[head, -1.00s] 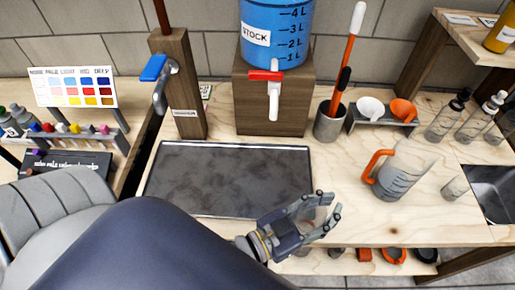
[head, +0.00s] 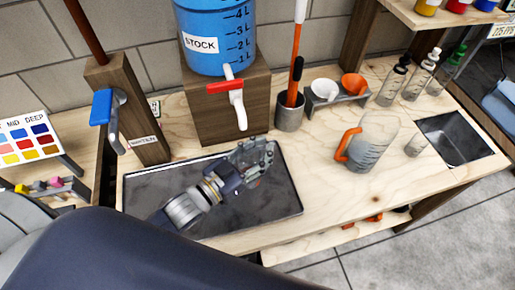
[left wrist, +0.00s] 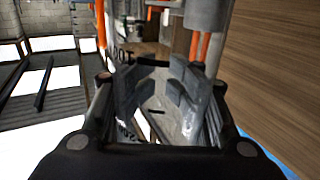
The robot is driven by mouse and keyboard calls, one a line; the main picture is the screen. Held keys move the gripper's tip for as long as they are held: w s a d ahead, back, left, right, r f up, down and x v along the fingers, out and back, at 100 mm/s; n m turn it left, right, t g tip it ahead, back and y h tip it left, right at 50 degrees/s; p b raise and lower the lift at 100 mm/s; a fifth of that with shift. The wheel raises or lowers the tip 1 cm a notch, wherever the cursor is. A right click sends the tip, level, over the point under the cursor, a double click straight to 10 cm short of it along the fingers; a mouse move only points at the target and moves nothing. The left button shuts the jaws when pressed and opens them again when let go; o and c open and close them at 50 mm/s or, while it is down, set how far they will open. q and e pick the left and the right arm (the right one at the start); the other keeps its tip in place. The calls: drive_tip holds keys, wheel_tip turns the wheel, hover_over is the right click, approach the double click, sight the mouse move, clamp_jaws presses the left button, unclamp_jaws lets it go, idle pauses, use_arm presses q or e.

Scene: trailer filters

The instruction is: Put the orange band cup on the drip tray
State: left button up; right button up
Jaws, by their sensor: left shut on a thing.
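The drip tray (head: 285,200) is a dark, flat tray with a thin light rim, on the wooden counter in front of the blue stock tank. My left gripper (head: 256,160) is over the tray's back right part, below the white tap spout. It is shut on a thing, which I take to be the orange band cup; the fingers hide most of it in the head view. The left wrist view shows a pale, see-through shape (left wrist: 155,98) between the gripper fingers (left wrist: 165,92). Its orange band cannot be made out. My right gripper is not in view.
The stock tank (head: 215,35) stands on a wooden block (head: 215,120), its red-handled tap (head: 238,100) hanging over the tray's back edge. Right of the tray are a jug (head: 372,145) with an orange handle, a small clear cup (head: 415,146) and a grey tool pot (head: 290,115).

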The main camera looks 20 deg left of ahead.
use_arm(q)
drive_tip(key=shift+w+a, duration=0.5)
drive_tip(key=shift+w+a+f, duration=0.15)
drive_tip(key=shift+f, duration=0.85)
drive_tip(key=shift+w+a+f, duration=0.1)
drive_tip(key=shift+f, duration=0.85)
drive_tip(key=o, duration=1.1)
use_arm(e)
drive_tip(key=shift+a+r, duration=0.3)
